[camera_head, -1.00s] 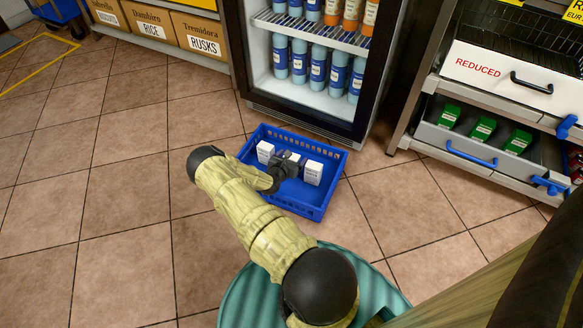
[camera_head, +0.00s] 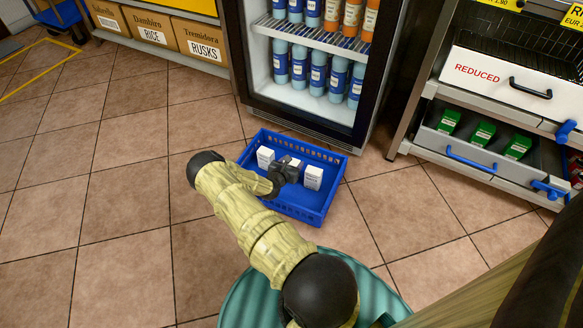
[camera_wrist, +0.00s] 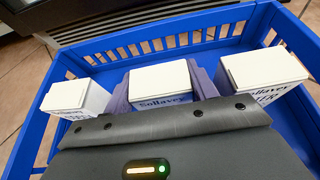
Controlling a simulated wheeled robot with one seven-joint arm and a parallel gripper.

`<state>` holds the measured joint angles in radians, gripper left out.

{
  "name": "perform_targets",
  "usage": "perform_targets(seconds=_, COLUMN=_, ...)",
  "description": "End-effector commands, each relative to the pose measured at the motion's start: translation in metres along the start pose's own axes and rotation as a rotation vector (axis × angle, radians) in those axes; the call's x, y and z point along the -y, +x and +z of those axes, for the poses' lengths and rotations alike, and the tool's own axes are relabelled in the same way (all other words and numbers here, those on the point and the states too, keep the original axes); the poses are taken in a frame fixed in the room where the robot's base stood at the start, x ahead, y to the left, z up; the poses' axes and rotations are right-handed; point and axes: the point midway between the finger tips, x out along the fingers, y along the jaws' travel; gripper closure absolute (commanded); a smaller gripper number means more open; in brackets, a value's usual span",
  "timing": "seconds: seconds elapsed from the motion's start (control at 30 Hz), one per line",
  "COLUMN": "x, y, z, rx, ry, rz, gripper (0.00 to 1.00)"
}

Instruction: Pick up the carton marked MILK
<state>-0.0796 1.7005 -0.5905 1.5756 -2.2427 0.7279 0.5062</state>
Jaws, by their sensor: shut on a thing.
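Three white cartons stand in a row in a blue crate (camera_head: 290,208) on the floor: a left one (camera_head: 265,157), a middle one (camera_head: 294,162) and a right one (camera_head: 313,178). My gripper (camera_head: 286,171) is down in the crate at the middle carton. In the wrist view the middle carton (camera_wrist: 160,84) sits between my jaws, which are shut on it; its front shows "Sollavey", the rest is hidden. The left carton (camera_wrist: 66,96) and right carton (camera_wrist: 264,68) stand apart on each side. I cannot read MILK on any.
An open fridge (camera_head: 300,108) with bottles stands right behind the crate. A shelf unit with a REDUCED drawer (camera_head: 500,79) and green packs is at the right. Cardboard boxes (camera_head: 146,35) stand at back left. The tiled floor (camera_head: 120,205) left of the crate is clear.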

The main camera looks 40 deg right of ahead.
Motion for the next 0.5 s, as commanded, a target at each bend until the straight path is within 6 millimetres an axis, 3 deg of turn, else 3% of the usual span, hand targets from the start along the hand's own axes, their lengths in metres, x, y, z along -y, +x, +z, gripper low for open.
perform_targets(seconds=0.27, x=0.0, y=-0.007, z=0.017, rx=0.001, ry=0.001, rz=0.0, gripper=0.73)
perform_targets(seconds=0.5, x=0.0, y=-0.022, z=0.053, rx=0.001, ry=0.001, rz=0.0, gripper=0.73)
